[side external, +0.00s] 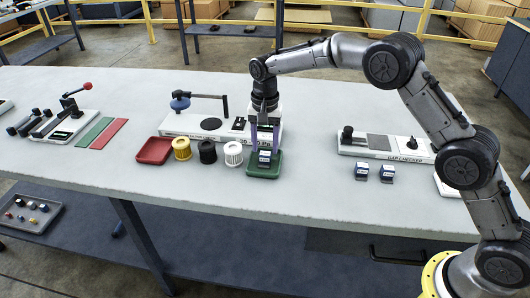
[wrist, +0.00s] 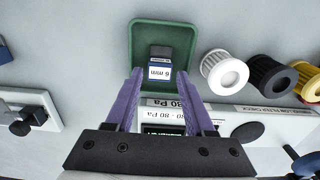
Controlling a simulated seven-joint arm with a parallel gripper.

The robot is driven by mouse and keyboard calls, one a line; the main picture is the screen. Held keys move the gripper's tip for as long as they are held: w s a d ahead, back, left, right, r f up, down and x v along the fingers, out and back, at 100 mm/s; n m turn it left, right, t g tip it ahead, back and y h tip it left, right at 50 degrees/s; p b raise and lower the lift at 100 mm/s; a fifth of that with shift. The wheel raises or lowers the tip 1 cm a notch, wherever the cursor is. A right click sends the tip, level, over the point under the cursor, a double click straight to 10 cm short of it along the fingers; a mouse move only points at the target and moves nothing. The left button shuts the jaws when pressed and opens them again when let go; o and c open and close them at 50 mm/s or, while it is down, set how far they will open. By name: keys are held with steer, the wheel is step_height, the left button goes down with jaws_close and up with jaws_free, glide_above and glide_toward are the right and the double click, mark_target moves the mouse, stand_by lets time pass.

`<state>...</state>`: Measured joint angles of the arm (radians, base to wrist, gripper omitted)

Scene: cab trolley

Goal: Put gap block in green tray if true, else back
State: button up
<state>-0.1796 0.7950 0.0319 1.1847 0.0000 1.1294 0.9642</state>
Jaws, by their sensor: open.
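A small blue and white gap block (side external: 264,157) sits in the green tray (side external: 263,173). In the wrist view the block (wrist: 160,70) shows a "6 mm" label and lies near the middle of the green tray (wrist: 181,36). My gripper (side external: 265,147) is above the tray. In the wrist view its purple fingers (wrist: 161,78) are spread, one to each side of the block, with clear space between. Two more blue and white blocks (side external: 361,170) (side external: 388,173) stand on the table in front of the gap checker (side external: 378,146).
White (side external: 233,153), black (side external: 207,151) and yellow (side external: 182,148) filters stand left of the green tray, then a red tray (side external: 153,150). A pressure fixture (side external: 200,125) is close behind. Green and red strips (side external: 108,134) lie farther left. The front table strip is clear.

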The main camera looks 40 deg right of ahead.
mark_target(265, 154)
step_height(265, 154, up, 8)
steer(key=s+d+r+n+t, duration=0.1)
steer(key=s+d+r+n, duration=0.15)
steer(key=s+r, duration=0.55)
steer(key=s+d+r+n+t, duration=0.2)
steer(key=s+d+r, duration=0.3)
steer(key=s, duration=0.5)
steer(key=s+d+f+n+t, duration=0.1)
steer(key=s+f+n, duration=0.1)
steer(key=s, duration=0.8)
steer(key=s+d+f+n+t, duration=0.1)
steer(key=s+f+n, duration=0.1)
steer(key=s, duration=0.9)
steer(key=shift+d+f+t, duration=0.25)
steer(key=shift+f+t, duration=0.05)
steer(key=shift+f, duration=0.35)
